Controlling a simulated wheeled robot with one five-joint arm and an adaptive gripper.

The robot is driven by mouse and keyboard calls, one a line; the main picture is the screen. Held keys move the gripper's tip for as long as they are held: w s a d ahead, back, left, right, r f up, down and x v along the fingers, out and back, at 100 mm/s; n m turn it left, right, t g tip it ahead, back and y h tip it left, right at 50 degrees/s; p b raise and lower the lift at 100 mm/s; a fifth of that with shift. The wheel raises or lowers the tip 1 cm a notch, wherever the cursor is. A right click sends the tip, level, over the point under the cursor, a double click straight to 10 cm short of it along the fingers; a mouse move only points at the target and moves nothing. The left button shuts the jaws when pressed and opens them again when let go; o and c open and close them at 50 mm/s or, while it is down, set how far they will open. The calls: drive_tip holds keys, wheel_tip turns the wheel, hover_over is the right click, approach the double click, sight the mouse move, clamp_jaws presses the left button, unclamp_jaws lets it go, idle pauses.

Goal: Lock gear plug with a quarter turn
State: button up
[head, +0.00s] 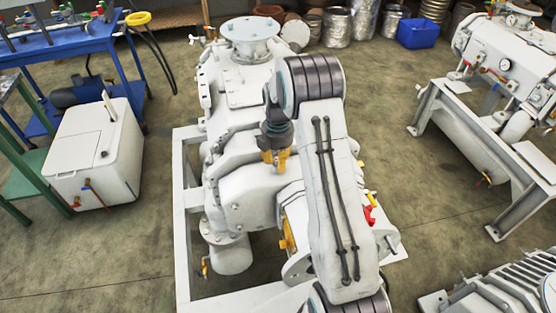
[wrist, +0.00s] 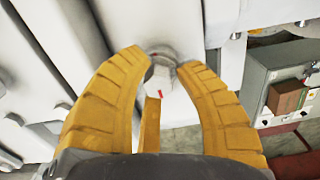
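In the wrist view, a small light round plug (wrist: 161,72) with red marks shows between the tips of my two ridged yellow fingers. It sits on the side of the pale grey screw vacuum pump (head: 235,190). My gripper (wrist: 162,60) has its fingers parted, one on each side of the plug and close to it. I cannot tell whether they touch it. In the head view, my gripper (head: 274,158) points down at the pump body beside my arm, and the plug is hidden there. A narrow yellow piece shows below the plug in the wrist view; I cannot tell what it is.
A white box (head: 95,150) and a blue table (head: 70,45) stand left of the pump. Another pump (head: 505,65) stands at the right, with a finned machine (head: 500,285) below it. The floor (head: 430,180) between the pumps is clear.

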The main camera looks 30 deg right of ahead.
drive_tip(key=o, duration=0.3)
drive_tip(key=shift+r, duration=0.1)
wheel_tip(320, 180, up, 12)
drive_tip(key=shift+f, duration=0.1)
idle(0.6)
idle(0.6)
